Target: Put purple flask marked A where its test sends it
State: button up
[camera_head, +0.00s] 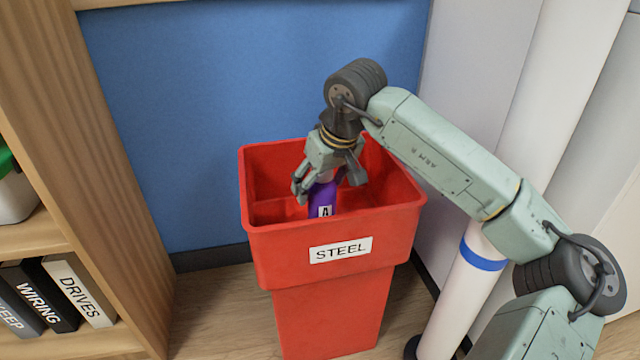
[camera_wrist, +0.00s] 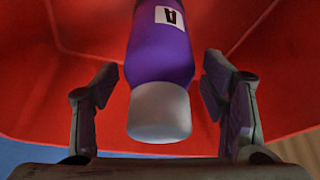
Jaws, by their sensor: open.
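The purple flask (camera_head: 322,199) marked A is inside the mouth of the red bin (camera_head: 335,245) labelled STEEL. In the wrist view the flask (camera_wrist: 160,60) shows its purple body, its white A label and a pale grey cap toward me. My gripper (camera_head: 328,190) is over the bin opening, pointing down. Its two fingers stand apart on either side of the cap in the wrist view (camera_wrist: 160,105), with gaps on both sides. The flask's lower end and what it rests on, if anything, are hidden.
A wooden shelf (camera_head: 120,180) stands at the left with binders (camera_head: 75,290). A white post with a blue band (camera_head: 482,255) stands right of the bin. A blue panel (camera_head: 200,130) is behind it.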

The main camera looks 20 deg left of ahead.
jog(key=p+v, duration=0.3)
jog(key=v, duration=0.8)
jog(key=shift+r, duration=0.2)
dwell(0.9)
